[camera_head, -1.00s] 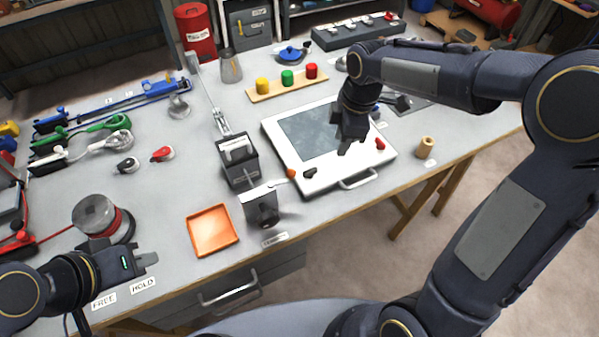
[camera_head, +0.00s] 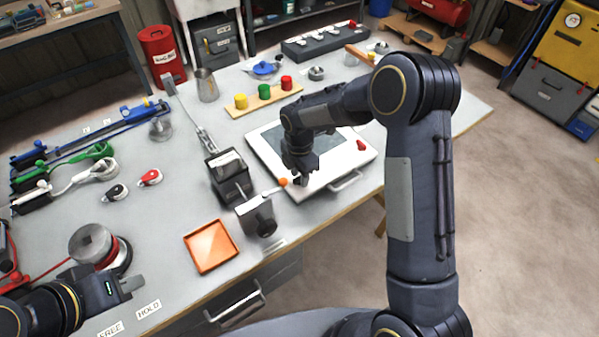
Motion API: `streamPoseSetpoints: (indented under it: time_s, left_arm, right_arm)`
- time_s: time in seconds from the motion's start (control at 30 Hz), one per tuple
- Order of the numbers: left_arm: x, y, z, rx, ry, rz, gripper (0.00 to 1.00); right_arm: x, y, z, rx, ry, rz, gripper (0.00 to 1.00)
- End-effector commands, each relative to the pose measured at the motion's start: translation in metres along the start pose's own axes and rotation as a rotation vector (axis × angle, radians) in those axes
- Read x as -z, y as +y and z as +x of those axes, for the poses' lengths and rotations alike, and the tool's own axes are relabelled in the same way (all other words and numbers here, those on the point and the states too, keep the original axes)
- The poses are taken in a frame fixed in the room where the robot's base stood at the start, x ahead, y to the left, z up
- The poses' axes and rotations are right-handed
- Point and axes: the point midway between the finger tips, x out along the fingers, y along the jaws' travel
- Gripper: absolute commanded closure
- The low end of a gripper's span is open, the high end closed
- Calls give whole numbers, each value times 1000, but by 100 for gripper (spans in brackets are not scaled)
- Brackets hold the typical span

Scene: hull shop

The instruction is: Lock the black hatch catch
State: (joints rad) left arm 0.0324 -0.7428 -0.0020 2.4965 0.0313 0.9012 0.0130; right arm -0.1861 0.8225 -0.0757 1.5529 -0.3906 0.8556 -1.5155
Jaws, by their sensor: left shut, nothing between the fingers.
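The hatch is a white panel (camera_head: 335,168) with a dark window (camera_head: 349,136), lying on the bench. A red catch (camera_head: 361,145) sits at its right side. The black catch at its front left corner is mostly hidden by my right gripper, so its position cannot be read. My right gripper (camera_head: 299,178) points down at that corner, at or just above the black catch; whether it touches it or is open cannot be told. My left gripper (camera_head: 132,285) is shut and empty over the bench's front left, far from the hatch.
A lever with an orange knob (camera_head: 283,182) stands close left of my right gripper, beside a dark metal box (camera_head: 256,215). An orange tray (camera_head: 211,246) lies at the front. A block with coloured pegs (camera_head: 264,99) is behind the hatch.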

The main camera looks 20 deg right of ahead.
Motion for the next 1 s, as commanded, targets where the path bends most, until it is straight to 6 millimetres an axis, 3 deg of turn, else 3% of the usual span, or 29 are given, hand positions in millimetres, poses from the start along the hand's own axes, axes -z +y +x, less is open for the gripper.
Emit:
streamPoseSetpoints:
  time_s: [0.27,0.53,1.0]
  left_arm:
    - [0,0,0,0,0,0,100]
    - [0,0,0,0,0,0,100]
    - [-2,-2,5,0,0,0,100]
  right_arm:
    - [0,0,2,-1,0,1,67]
    - [0,0,2,-1,0,1,100]
    - [0,0,3,-2,0,73,100]
